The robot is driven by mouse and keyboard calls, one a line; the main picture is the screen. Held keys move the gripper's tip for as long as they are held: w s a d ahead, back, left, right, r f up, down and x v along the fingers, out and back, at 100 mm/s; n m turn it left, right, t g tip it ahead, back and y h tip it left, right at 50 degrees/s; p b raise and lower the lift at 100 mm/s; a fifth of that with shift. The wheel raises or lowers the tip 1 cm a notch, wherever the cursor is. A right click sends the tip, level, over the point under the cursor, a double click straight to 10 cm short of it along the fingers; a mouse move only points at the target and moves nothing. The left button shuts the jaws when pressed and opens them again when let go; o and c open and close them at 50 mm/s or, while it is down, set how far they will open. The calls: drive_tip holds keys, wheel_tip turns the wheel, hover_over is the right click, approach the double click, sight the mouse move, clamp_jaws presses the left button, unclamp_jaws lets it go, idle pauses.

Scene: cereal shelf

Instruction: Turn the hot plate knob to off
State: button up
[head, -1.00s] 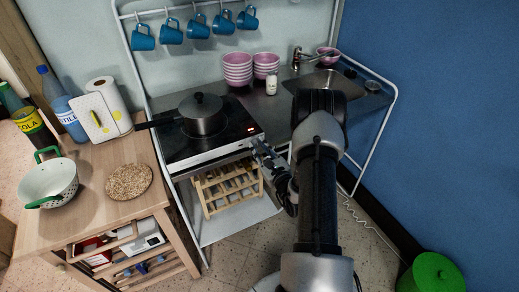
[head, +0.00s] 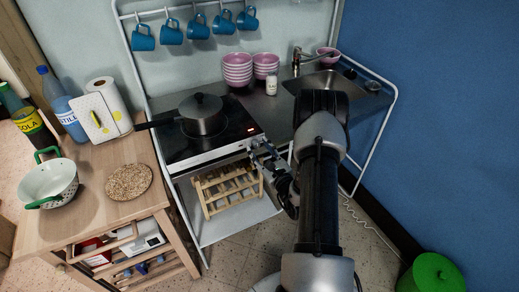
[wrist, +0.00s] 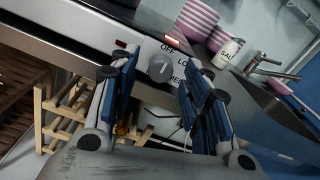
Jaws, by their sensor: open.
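The hot plate (head: 176,150) has a black glass top and a pale front panel. In the wrist view its grey round knob (wrist: 160,67) sits on that panel, with "OFF" above it and "LO" and "ME" lettering to its right. I cannot clearly tell where the knob points. My gripper (wrist: 157,76) is open, its two blue-padded fingers on either side of the knob in this view; contact is not visible. In the head view my gripper (head: 262,152) is at the panel's right end and the knob cannot be made out.
A lidded dark pot (head: 203,117) stands on the hot plate, beside a lit red display (head: 251,130). A wooden rack (head: 228,190) sits below. A salt shaker (head: 271,85) and pink striped bowls (head: 237,70) stand behind, near the sink (head: 318,82).

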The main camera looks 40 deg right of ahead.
drive_tip(key=v, duration=1.1)
drive_tip(key=shift+s+a, duration=0.1)
drive_tip(key=shift+s, duration=0.05)
